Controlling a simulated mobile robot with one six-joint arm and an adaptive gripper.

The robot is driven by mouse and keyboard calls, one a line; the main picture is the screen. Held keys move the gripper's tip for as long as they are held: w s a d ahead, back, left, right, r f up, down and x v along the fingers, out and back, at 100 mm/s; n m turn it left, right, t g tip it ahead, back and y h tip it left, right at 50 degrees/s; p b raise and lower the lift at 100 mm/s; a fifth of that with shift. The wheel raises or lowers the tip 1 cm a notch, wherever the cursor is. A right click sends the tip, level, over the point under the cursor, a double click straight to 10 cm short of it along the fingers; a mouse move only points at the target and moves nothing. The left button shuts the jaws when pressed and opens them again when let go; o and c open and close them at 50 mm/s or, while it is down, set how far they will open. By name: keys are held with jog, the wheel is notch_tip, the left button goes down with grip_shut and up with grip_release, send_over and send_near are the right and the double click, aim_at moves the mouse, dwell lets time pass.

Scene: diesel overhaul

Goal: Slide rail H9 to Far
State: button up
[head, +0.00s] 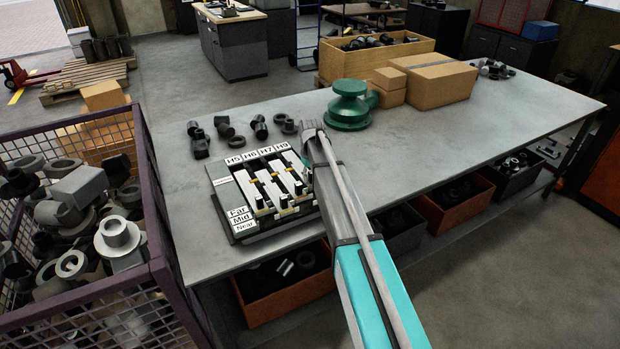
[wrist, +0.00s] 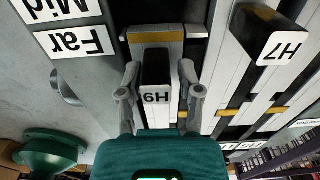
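The slide unit (head: 228,196) lies on the grey bench, with column labels H5, H6, H7 and H9 along its back and Far, Mid and Near labels at its front left. In the wrist view, the H9 slider (wrist: 157,80) is a dark block with a white H9 label, seen upside down. My gripper (wrist: 158,82) is open, with one finger on each side of that block and a small gap showing on both sides. The Far label (wrist: 75,42) is to its upper left. In the head view my gripper (head: 312,140) is at the unit's right edge and partly hides the H9 side.
The H7 slider (wrist: 275,38) stands close beside. A green flanged part (head: 348,108) stands on the bench behind my gripper, with cardboard boxes (head: 432,80) beyond it. Loose dark fittings (head: 222,128) lie behind the unit. The bench's right half is mostly clear.

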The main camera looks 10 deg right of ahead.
jog(key=shift+o, duration=0.5)
jog(key=shift+s+d, duration=0.1)
